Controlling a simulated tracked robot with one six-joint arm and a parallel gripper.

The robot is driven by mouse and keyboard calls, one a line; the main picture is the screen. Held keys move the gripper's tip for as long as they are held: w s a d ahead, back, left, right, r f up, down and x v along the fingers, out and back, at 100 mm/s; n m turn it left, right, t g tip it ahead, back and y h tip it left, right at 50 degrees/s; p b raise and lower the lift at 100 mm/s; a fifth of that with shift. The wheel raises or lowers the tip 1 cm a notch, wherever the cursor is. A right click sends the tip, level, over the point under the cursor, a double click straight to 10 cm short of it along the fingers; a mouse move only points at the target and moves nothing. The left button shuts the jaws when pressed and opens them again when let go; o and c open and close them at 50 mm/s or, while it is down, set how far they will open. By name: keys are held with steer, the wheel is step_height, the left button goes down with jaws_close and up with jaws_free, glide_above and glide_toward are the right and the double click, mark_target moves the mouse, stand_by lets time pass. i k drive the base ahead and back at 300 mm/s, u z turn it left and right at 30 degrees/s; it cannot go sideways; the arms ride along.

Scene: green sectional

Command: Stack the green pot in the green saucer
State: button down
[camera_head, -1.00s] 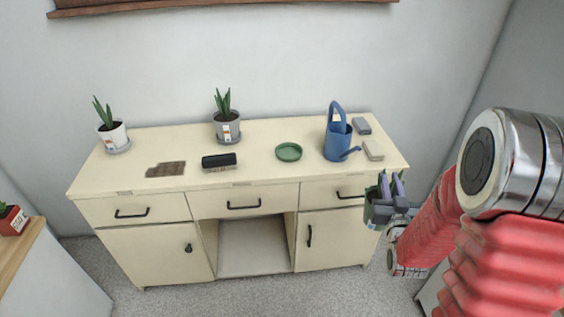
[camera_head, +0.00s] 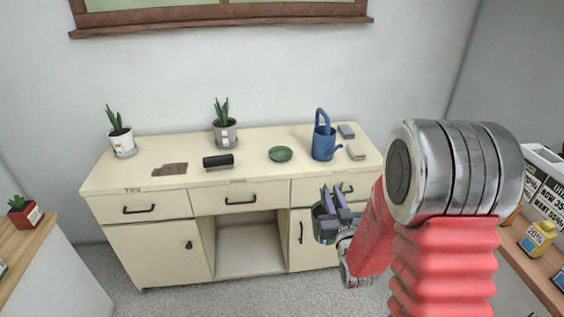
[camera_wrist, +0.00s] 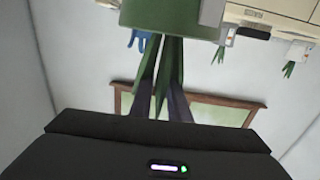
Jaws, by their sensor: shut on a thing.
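The green saucer (camera_head: 280,154) lies empty on the cream cabinet top, between the black brush and the blue watering can. My gripper (camera_head: 333,204) is shut on the green pot (camera_head: 322,226), which holds a plant with green leaves. The gripper and pot are in front of the cabinet's right drawer, lower than the top and apart from the saucer. In the wrist view the green pot (camera_wrist: 165,18) fills the top middle, with the leaves between my fingers (camera_wrist: 163,98). The saucer cannot be made out in the wrist view.
A shelf with a yellow container (camera_head: 537,238) is at right.

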mark_target(281, 155)
steer(key=u, duration=0.4)
steer(key=k, duration=0.55)
steer(key=u, duration=0.65)
steer(key=i, duration=1.15)
steer(key=z, duration=0.3)
